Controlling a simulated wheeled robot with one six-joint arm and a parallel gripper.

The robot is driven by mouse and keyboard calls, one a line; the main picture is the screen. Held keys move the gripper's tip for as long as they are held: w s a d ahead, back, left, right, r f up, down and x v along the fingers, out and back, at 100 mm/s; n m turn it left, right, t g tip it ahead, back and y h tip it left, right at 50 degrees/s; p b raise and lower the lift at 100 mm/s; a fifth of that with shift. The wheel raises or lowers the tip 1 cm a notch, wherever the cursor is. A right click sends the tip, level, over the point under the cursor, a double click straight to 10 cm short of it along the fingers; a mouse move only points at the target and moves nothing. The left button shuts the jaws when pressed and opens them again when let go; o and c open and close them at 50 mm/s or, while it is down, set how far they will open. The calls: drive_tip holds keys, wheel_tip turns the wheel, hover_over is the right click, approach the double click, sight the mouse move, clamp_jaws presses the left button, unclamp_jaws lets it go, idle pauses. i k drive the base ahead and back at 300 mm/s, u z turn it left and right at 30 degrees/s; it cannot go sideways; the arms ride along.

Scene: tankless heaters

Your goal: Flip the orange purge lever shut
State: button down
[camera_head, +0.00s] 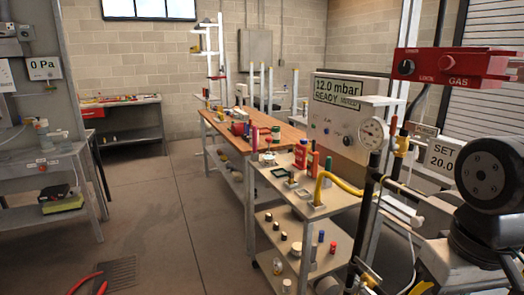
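I cannot make out the orange purge lever for certain. A small yellow-orange fitting (401,146) sits on the dark upright pipe at the right, beside a small label (425,130) too small to read. Another yellow-orange part (370,279) shows low on the pipework at the bottom edge. Whether either is the lever, and how it is turned, I cannot tell. A large dark round joint of my own arm fills the right edge and hides what is behind it. My gripper is not in view.
A grey panel (334,125) reads 12.0 mbar READY, with a round gauge (373,132) beside it. A red GAS box (455,64) hangs upper right, above a SET 20.0 sign (442,157). A cluttered cart (311,209) stands centre right. The floor (180,220) at left centre is clear.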

sight(392, 146)
drive_tip(key=z, duration=2.3)
drive_tip(key=k, duration=1.4)
drive_tip(key=u, duration=1.5)
drive_tip(key=i, duration=0.5)
drive_tip(key=u, duration=0.15)
